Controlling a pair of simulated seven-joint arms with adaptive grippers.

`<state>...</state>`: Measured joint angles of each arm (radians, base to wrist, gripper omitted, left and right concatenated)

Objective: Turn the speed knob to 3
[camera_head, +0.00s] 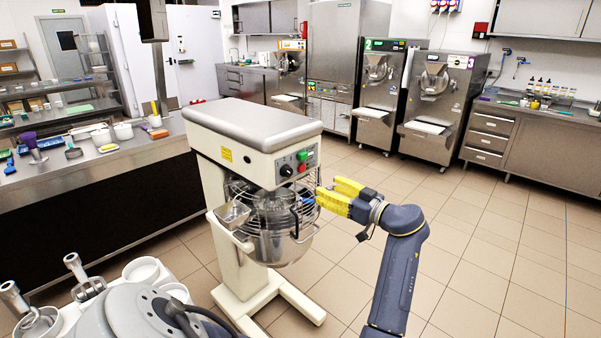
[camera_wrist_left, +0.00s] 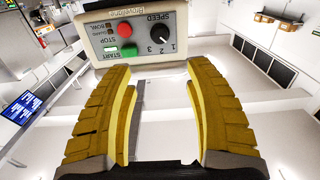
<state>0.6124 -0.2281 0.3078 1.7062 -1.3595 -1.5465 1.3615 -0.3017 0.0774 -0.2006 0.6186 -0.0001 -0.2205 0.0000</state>
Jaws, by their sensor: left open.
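The mixer (camera_head: 250,120) stands in the middle of the head view, with a small control panel on its front. The black speed knob (camera_head: 287,170) is on this panel, beside a red and a green button. In the left wrist view the speed knob (camera_wrist_left: 160,34) shows with the marks 1, 2 and 3 around its lower side. Its white pointer seems to lie toward the 1. My left gripper (camera_head: 330,190) has yellow fingers, open and empty, in front of the mixer below and right of the panel. In the left wrist view the knob lies beyond the fingertips (camera_wrist_left: 157,72), apart from them. My right gripper is not in view.
The red button (camera_wrist_left: 124,30) and green button (camera_wrist_left: 130,51) sit close beside the knob. A wire guard and metal bowl (camera_head: 275,235) are below the panel, close to my left fingers. Open tiled floor (camera_head: 480,255) lies right of the mixer. A long counter (camera_head: 90,175) stands left.

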